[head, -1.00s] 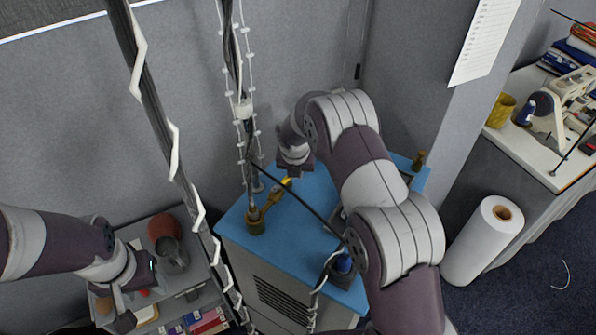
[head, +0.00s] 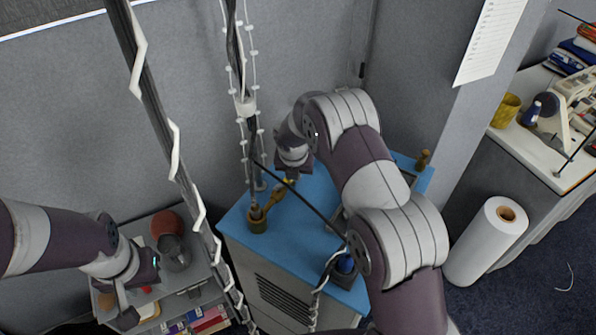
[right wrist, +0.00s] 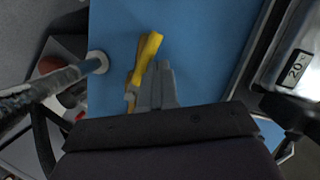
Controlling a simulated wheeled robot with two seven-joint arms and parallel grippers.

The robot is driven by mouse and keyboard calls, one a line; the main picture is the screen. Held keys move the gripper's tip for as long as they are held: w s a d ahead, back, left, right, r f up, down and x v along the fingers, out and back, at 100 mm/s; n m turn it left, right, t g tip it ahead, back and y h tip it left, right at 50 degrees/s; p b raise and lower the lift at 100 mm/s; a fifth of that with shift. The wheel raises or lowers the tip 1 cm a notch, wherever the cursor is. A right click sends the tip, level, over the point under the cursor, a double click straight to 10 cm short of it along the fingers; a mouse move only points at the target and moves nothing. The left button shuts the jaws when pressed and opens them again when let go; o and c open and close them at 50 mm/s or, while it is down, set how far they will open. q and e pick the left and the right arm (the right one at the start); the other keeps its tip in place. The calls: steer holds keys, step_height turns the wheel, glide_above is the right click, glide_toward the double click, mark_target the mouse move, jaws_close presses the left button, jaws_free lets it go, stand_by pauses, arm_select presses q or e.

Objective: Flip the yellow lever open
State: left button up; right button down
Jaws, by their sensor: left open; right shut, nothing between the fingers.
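The yellow lever (right wrist: 147,58) shows in the right wrist view, lying over a brass-coloured valve body (right wrist: 132,82) on the blue top. In the head view the brass part (head: 276,194) is partly hidden by my right gripper (head: 291,178). In the right wrist view my right gripper (right wrist: 163,66) is shut and empty, its fingertips close to the lever's right side. I cannot tell whether they touch. My left gripper (head: 120,306) is open and empty, low at the left, away from the lever.
A grey shelf cart (head: 170,290) with a jug stands left. A white paper roll (head: 490,238) stands right.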

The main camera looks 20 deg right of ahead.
steer(key=b+v, duration=0.4)
steer(key=v, duration=0.8)
steer(key=shift+r, duration=0.3)
steer(key=shift+s+f, duration=0.1)
